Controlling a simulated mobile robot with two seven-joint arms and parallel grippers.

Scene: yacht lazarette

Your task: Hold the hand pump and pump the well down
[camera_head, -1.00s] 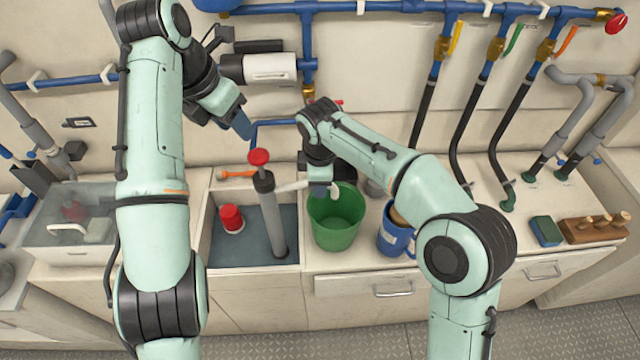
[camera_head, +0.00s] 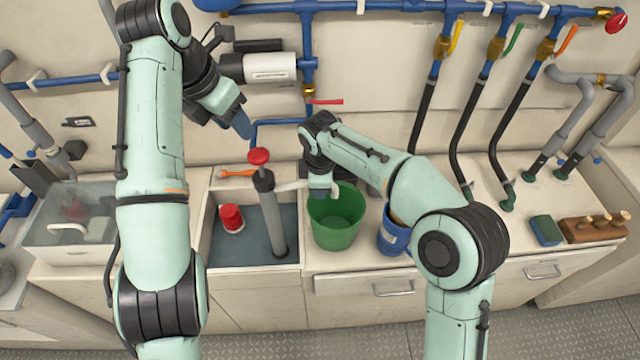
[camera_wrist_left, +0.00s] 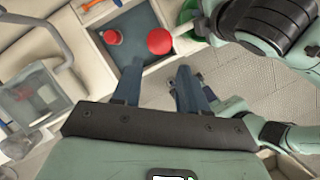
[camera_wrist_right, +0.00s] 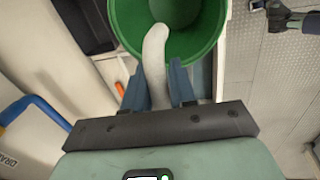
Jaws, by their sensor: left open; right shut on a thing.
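The hand pump (camera_head: 272,222) is a grey tube standing upright in the open well (camera_head: 225,250), with a red knob (camera_head: 259,157) on top. It has a pale spout (camera_wrist_right: 155,50) reaching right toward the green bucket (camera_head: 335,232). My right gripper (camera_head: 321,191) is shut on the spout at the bucket's rim; in the right wrist view the spout's end points into the bucket. My left gripper (camera_head: 242,128) is open and empty, above and behind the red knob. In the left wrist view the knob (camera_wrist_left: 160,41) lies beyond the fingertips, not between them.
A red cylindrical float (camera_head: 231,218) is in the well. A blue mug (camera_head: 394,238) stands right of the bucket. Blue pipes and black hoses line the back wall. A sponge (camera_head: 546,230) and a wooden plug block (camera_head: 595,230) sit at the right.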

